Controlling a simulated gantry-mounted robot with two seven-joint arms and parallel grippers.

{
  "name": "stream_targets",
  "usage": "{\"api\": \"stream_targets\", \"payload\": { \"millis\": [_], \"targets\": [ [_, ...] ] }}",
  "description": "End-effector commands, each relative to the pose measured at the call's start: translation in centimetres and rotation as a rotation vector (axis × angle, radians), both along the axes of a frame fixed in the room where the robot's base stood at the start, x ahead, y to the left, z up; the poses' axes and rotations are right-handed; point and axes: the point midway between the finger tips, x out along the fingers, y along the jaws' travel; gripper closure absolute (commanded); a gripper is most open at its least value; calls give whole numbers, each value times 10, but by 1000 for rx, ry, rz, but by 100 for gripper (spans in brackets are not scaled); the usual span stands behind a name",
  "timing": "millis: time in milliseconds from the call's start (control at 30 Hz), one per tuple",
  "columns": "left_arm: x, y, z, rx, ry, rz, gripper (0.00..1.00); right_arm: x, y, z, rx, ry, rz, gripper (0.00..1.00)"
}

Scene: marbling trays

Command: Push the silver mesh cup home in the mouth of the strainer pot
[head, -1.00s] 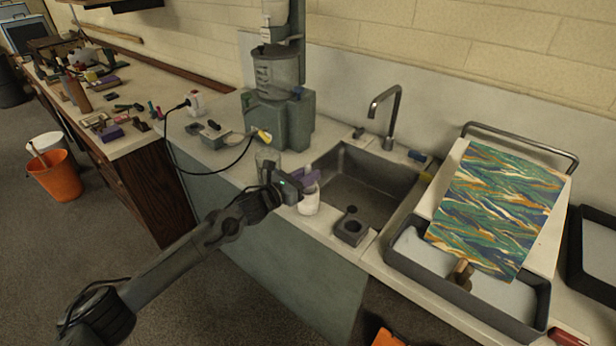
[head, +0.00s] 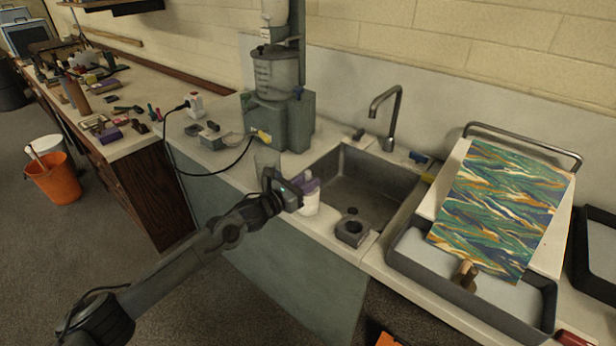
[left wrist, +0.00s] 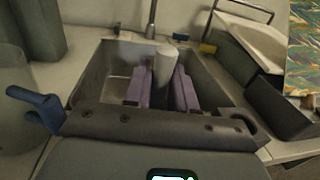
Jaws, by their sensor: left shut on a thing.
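My left gripper (head: 305,185) is at the front left edge of the sink, with purple finger pads. It is shut on a pale, upright, bottle-like thing (head: 309,203), which stands out below the pads. In the left wrist view its whitish, rounded top (left wrist: 164,64) rises between the two purple pads (left wrist: 180,92). I cannot tell whether this pale thing is the strainer pot or part of it. I cannot make out a silver mesh cup in either view. My right gripper is not in view.
The sink (head: 365,190) lies right of the gripper, with a tap (head: 390,105) behind it. A clear jar (head: 266,160) stands close behind the gripper. A tray (head: 545,310) is at the right.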

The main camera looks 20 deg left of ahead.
Motion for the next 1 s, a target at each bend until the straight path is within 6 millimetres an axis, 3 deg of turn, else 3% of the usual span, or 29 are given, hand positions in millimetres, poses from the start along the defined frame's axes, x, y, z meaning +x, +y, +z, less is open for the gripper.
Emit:
{"api": "stream_targets", "payload": {
  "millis": [133,167,333,733,1000],
  "targets": [
    [0,0,1,0,-1,0,100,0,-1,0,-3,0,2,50],
    [0,0,1,0,-1,0,71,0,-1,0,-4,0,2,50],
    [0,0,1,0,-1,0,45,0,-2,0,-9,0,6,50],
    [-4,3,1,1,0,1,45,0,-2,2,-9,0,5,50],
    [-36,20,1,2,1,1,45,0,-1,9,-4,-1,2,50]
  ]
}}
